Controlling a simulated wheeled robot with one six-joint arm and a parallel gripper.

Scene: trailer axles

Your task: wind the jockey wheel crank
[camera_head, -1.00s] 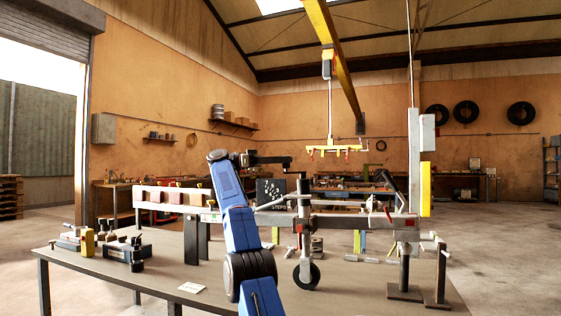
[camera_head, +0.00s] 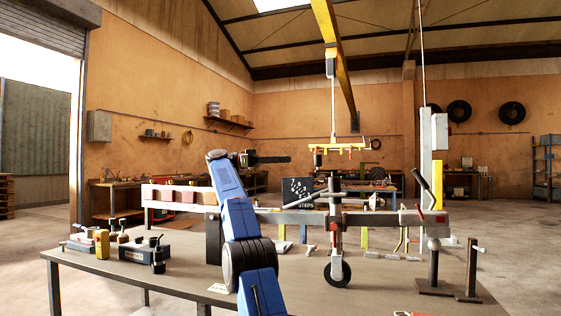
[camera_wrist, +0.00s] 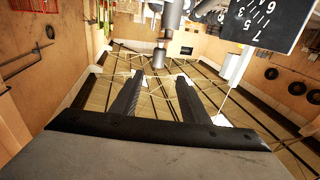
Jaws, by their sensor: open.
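The jockey wheel stands on the near bench, with a dark wheel (camera_head: 337,272) at the foot of its upright grey tube (camera_head: 336,215). A pale bar (camera_head: 305,200), seemingly the crank handle, slants down to the left from near the tube's top. My gripper (camera_head: 286,159) is up and to the left of the tube's top in the head view, apart from it. In the wrist view, my gripper (camera_wrist: 160,76) shows two spread dark fingers with nothing between them. A grey cylindrical part (camera_wrist: 159,58), perhaps the jockey wheel's, shows just beyond the fingertips.
A long grey trailer beam (camera_head: 275,217) runs across the bench (camera_head: 190,262). A black board (camera_head: 297,190) marked with steps stands behind. Clamps and a yellow block (camera_head: 102,243) are at left. Posts (camera_head: 472,270) stand at right. A yellow hoist bar (camera_head: 337,147) hangs above.

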